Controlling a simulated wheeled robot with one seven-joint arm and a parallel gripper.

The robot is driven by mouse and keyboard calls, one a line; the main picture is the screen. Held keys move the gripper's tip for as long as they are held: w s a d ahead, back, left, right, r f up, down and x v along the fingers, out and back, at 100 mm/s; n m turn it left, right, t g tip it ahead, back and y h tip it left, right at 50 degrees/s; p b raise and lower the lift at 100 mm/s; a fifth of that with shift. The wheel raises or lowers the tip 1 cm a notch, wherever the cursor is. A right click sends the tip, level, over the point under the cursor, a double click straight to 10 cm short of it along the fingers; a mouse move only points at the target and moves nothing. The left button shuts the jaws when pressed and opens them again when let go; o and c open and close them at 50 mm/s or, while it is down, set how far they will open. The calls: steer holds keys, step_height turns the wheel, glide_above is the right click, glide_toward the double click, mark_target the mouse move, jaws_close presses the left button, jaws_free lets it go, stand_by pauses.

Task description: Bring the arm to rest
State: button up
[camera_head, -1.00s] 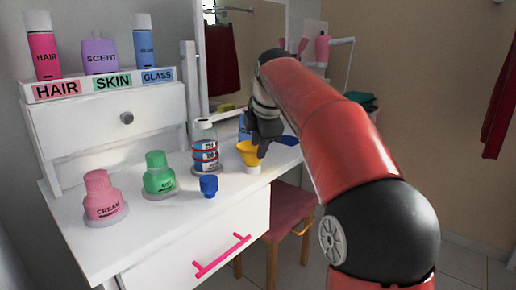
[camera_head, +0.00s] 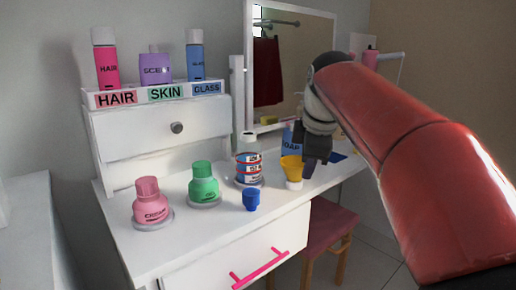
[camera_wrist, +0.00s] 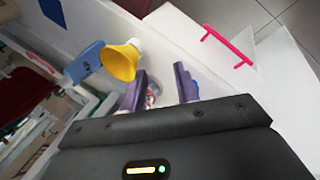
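My red arm reaches in from the right in the head view, and my gripper (camera_head: 314,160) hangs just above the white dresser top, right beside the yellow funnel-shaped cup (camera_head: 291,167). In the wrist view the two dark purple fingers of my gripper (camera_wrist: 163,90) stand apart with a gap between them, so it is open. Nothing is held between the fingers. A striped can (camera_wrist: 152,93) shows beyond them, partly hidden. The yellow cup (camera_wrist: 121,61) is left of the fingers in that view.
On the dresser (camera_head: 165,250) stand a pink cream bottle (camera_head: 151,205), a green bottle (camera_head: 203,186), a striped bottle (camera_head: 249,165) and a small blue cup (camera_head: 251,200). Labelled bottles stand on the shelf box. A mirror (camera_head: 290,70) is behind. A pink stool (camera_head: 328,222) is below right.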

steer(key=s+f+m, duration=1.5)
steer(key=s+f, duration=0.5)
steer(key=s, duration=0.4)
steer(key=shift+s+d+f+m, duration=0.2)
steer(key=shift+s+f+m, duration=0.05)
steer(key=shift+f+m, duration=0.1)
